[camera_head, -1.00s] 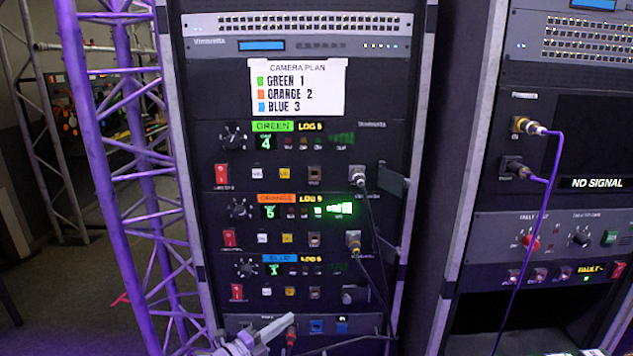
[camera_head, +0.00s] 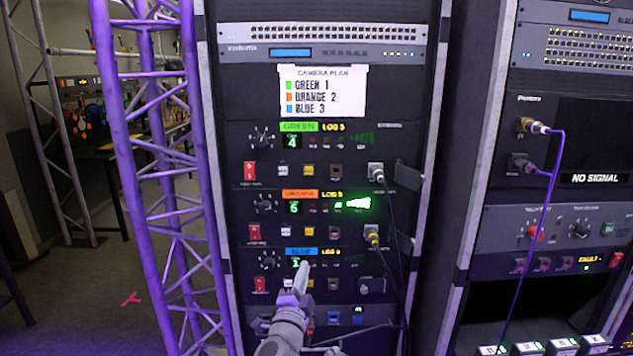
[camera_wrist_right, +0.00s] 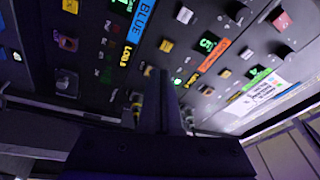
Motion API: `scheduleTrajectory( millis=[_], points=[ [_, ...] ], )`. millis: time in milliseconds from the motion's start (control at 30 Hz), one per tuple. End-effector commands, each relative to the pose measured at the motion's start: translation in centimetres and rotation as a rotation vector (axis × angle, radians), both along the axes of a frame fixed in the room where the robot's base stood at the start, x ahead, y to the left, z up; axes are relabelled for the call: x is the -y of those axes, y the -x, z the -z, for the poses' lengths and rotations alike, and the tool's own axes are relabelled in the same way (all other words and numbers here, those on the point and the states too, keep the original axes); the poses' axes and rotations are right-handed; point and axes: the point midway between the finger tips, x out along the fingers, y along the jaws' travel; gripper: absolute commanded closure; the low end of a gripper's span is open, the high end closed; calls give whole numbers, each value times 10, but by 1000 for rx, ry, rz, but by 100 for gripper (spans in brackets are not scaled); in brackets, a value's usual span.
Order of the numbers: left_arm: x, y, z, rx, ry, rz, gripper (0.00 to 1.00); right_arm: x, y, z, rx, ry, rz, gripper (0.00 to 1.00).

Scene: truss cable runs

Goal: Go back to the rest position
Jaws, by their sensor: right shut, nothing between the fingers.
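My right gripper (camera_head: 302,270) is shut and empty, pointing up in front of the blue unit at the bottom of the rack's three units. In the right wrist view its dark fingers (camera_wrist_right: 162,90) are together before the tilted rack face. The green unit (camera_head: 300,127) reads 4, the orange unit (camera_head: 300,194) 5 and the blue unit (camera_head: 301,252) 1. The fingertips cover part of the blue unit; I cannot tell whether they touch it. My left gripper is not in view.
A purple truss (camera_head: 130,190) stands left of the rack. Cables hang from the green and orange units' right-hand connectors. A white camera plan card (camera_head: 322,91) is above. A second rack with a purple cable (camera_head: 545,220) stands right. Open floor (camera_head: 95,290) lies beyond the truss.

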Motion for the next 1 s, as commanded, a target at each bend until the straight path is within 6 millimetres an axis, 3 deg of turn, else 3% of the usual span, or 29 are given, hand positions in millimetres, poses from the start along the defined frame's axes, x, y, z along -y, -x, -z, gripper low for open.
scheduleTrajectory(
  millis=[33, 133, 267, 367, 500, 800, 967, 1000],
  points=[
    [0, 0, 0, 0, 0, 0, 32, 11, 9, -10, -23, 70, -57, 100],
    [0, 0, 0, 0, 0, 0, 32, 23, 32, -15, -92, 220, -188, 100],
    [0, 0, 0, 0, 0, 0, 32, 40, 78, 0, -222, 418, -339, 100],
    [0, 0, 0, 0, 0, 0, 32, 59, 124, 27, -351, 565, -441, 100],
    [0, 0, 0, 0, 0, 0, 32, 95, 202, 81, -575, 757, -562, 100],
    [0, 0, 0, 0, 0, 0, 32, 174, 360, 184, -1044, 993, -708, 100],
    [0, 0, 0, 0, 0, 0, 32, 209, 432, 222, -1260, 1046, -746, 100],
    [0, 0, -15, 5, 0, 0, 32, 210, 434, 208, -1268, 1051, -747, 100]
  ],
)
